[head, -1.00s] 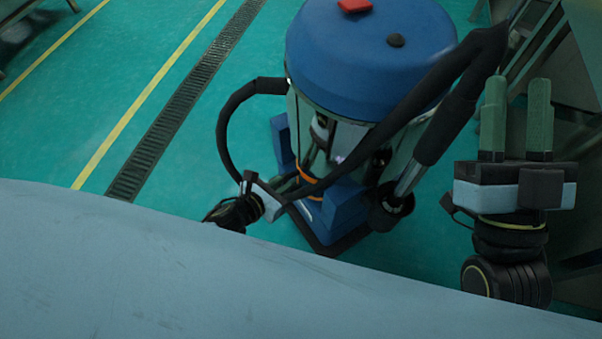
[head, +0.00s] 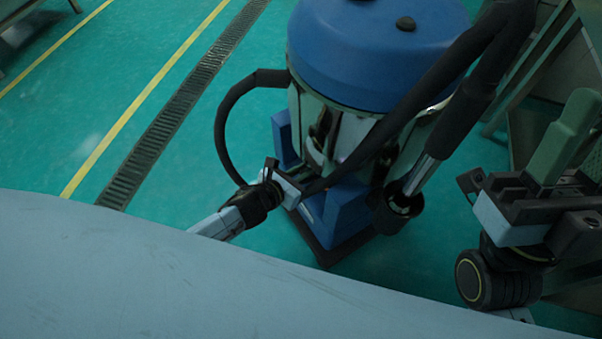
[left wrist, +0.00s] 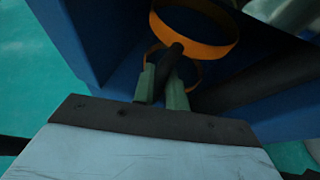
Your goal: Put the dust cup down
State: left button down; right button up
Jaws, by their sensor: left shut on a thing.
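The vacuum stands on the floor, with a blue lid (head: 375,55) and a blue lower part (head: 345,215). I cannot clearly tell which part is the dust cup. My left gripper (head: 302,190) is low at the vacuum's front left, its fingertips hard to see in the head view. In the left wrist view, its green fingers (left wrist: 162,84) are shut on a dark bar (left wrist: 172,62) beside orange bands (left wrist: 205,45) and blue walls (left wrist: 90,35).
A black hose (head: 228,125) loops at the vacuum's left, and a thick dark tube (head: 455,125) with a metal end runs down its right. Green floor with a drain grate (head: 180,115) is clear at the left. Grey framework stands at the right edge.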

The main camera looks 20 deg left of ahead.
pick_arm(q)
jog(key=c, duration=1.9)
grip_release()
jog(key=shift+f, duration=0.15)
jog(key=o, duration=0.5)
